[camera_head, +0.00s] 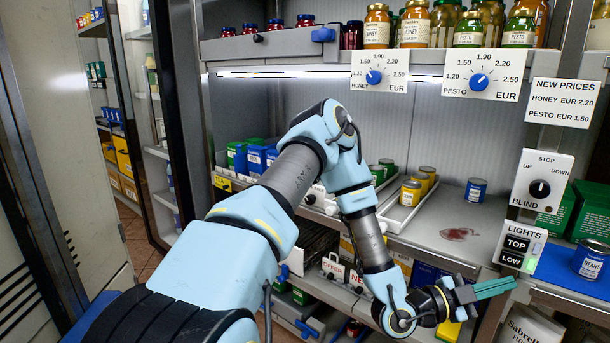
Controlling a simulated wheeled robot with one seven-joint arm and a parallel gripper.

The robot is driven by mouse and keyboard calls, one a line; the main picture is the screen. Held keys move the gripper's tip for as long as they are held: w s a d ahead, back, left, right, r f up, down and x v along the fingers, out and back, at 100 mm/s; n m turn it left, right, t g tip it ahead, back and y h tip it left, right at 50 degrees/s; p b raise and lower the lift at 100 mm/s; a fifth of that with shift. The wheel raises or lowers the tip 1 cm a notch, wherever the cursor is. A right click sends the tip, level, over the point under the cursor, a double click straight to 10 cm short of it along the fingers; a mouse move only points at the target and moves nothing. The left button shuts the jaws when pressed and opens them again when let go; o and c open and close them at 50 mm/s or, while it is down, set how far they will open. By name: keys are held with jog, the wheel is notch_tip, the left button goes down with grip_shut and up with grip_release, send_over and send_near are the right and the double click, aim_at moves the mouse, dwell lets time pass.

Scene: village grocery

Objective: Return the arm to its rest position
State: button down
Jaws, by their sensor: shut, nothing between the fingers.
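My arm reaches from the bottom left, bends in the middle of the view, and comes down in front of the shelves. My gripper (495,288) is at the lower right, its teal fingers pointing right and closed together with nothing held. It is in front of the middle shelf's front edge, below a dark red stain (459,233). I cannot tell whether it touches the shelf edge.
A blue can (476,190) and yellow cans (411,192) stand on the middle shelf. Price dials (480,79) hang from the upper shelf of jars. A blind switch (540,188), lights panel (518,249) and beans can (590,260) are at right. An open door (60,150) is at left.

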dwell(0.3)
jog(key=w+a+f+n+t+y+p, duration=0.2)
jog(key=w+a+n+y, duration=0.4)
jog(key=w+a+y, duration=0.65)
jog(key=w+a+r+n+t+y+p, duration=0.1)
jog(key=w+a+n, duration=0.1)
jog(key=a, duration=0.5)
jog(key=w+a+r+n+y, duration=0.1)
jog(key=a+r+n, duration=0.1)
jog(key=a, duration=0.6)
jog(key=s+a+r+n+g+y, duration=0.1)
jog(key=s+a+r+n, duration=0.2)
jog(key=a, duration=0.3)
jog(key=s+a+r+n+g+y+p, duration=0.1)
jog(key=s+a+r+n+y, duration=0.1)
jog(key=a+n, duration=0.3)
jog(key=s+a+r+n+g+y, duration=0.1)
jog(key=s+a+r+n, duration=0.3)
jog(key=a, duration=0.3)
jog(key=shift+s+a+r+n+y+p, duration=0.2)
jog(key=shift+s+a+n+y+p, duration=0.15)
jog(key=shift+s+n, duration=0.25)
